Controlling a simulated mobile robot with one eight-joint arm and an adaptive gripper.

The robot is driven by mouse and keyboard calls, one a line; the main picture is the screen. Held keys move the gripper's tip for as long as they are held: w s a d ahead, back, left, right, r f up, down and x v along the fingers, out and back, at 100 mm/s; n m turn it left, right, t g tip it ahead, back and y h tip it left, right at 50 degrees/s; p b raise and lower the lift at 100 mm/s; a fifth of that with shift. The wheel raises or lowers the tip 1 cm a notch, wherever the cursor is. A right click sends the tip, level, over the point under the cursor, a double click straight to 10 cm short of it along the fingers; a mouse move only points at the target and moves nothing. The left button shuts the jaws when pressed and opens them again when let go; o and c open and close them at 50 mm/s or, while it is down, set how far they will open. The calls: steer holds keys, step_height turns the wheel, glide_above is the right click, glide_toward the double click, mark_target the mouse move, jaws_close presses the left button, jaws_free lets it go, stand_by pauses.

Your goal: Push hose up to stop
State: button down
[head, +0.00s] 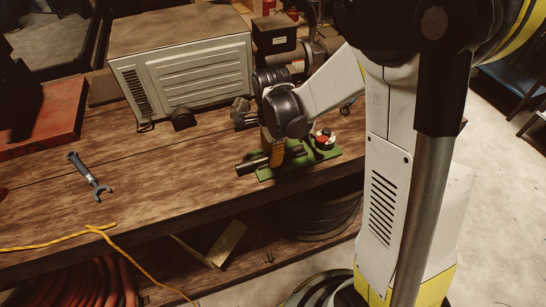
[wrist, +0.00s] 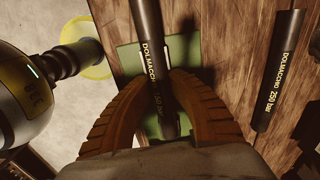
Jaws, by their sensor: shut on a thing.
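My gripper (wrist: 162,82) has two orange ribbed fingers, shut around a black hose (wrist: 149,30) with yellow lettering, in the wrist view. The hose runs away from me between the fingers, over a green plate (wrist: 128,62). In the head view my gripper (head: 276,152) is low over the green plate (head: 265,174) at the bench's front edge. A dark cylinder (head: 249,167) sticks out to its left there, apparently the held hose. My wrist and fingers hide much of the plate's fittings. I cannot tell whether the hose's end touches a stop.
A second black hose (wrist: 281,65) lies on the wood to the right in the wrist view. A red button (head: 323,137) sits at the plate's right. Dark cylinders (head: 241,112) and a large grey box (head: 184,62) stand behind. A wrench (head: 90,178) lies on clear bench at left.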

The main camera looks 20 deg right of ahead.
stand_by(0.7)
steer(key=shift+c, duration=1.9)
jaws_free()
steer(key=shift+d, duration=0.1)
steer(key=shift+r, duration=0.1)
steer(key=shift+r+p, duration=3.2)
steer(key=shift+r, duration=1.25)
